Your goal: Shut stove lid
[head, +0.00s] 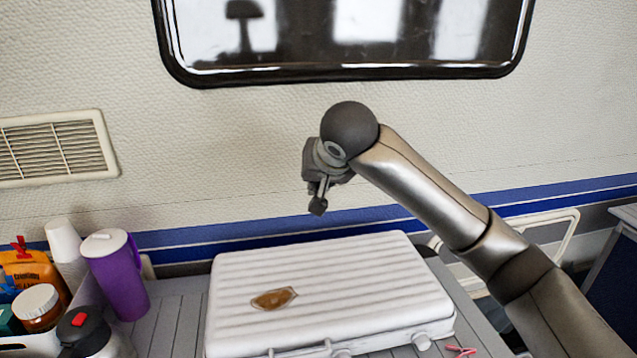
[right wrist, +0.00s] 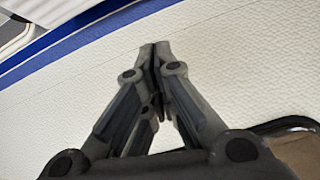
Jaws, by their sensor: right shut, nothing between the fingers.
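The stove (head: 330,285) is a white, ribbed, case-like box on the grey slatted counter in the head view. Its lid lies flat on top and looks down. Latches show along its front edge, which is partly cut off by the frame. My right gripper (head: 318,203) hangs above the back of the lid, pointing down and apart from it. In the right wrist view its fingertips (right wrist: 161,46) meet, with nothing between them, in front of the pale wall. My left gripper is in neither view.
A brown patch (head: 274,298) marks the lid. A purple tumbler (head: 118,275), white cups (head: 65,243), a jar (head: 38,306) and a black-topped flask (head: 85,335) crowd the left. A small pink item (head: 461,351) lies at the right. The wall and window stand behind.

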